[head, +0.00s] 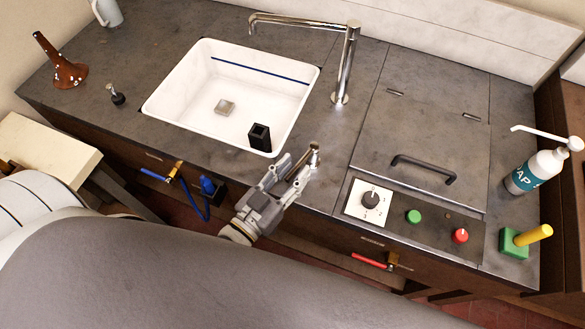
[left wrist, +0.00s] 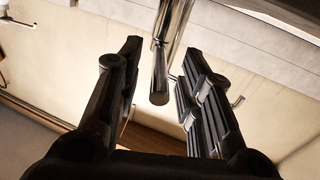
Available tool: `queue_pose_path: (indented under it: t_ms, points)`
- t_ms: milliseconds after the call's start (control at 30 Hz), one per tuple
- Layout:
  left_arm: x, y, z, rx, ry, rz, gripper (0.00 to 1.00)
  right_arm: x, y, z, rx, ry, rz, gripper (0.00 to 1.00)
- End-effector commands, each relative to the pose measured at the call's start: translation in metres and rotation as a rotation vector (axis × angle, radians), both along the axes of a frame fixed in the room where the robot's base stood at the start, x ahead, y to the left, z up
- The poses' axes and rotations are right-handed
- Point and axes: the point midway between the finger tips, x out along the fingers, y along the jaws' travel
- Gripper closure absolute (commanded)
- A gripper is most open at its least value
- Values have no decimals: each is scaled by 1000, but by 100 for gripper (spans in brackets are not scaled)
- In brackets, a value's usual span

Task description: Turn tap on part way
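The chrome tap (head: 347,65) stands behind the right side of the white sink (head: 151,104), its long spout reaching left over the basin. A short chrome lever-like piece (head: 314,155) stands on the counter at the sink's front right; how it joins the tap does not show. My left gripper (head: 293,163) is open beside this piece, its right fingertip very close to it. In the left wrist view a chrome rod (left wrist: 161,75) lies between the two spread fingers, with gaps on both sides; contact does not show. My right gripper is not in view.
A black square cup (head: 260,136) stands in the sink. To the right are a dial panel (head: 368,201), a green button (head: 414,216), a red button (head: 460,236) and a soap bottle (head: 535,172). A black handle (head: 423,168) rises from a counter lid.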

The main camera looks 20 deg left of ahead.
Motion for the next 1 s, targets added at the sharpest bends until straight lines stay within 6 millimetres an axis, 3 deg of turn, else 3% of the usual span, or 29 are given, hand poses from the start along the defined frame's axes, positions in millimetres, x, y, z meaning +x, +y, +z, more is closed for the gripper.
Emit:
queue_pose_path:
  t_ms: [300, 600, 1000]
  points:
    - [2, -1, 0, -1, 1, 0, 65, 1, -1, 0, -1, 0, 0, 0]
    - [2, -1, 0, -1, 1, 0, 100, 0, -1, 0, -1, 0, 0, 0]
    - [3, -6, -1, -2, 3, 2, 100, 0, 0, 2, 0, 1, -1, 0]
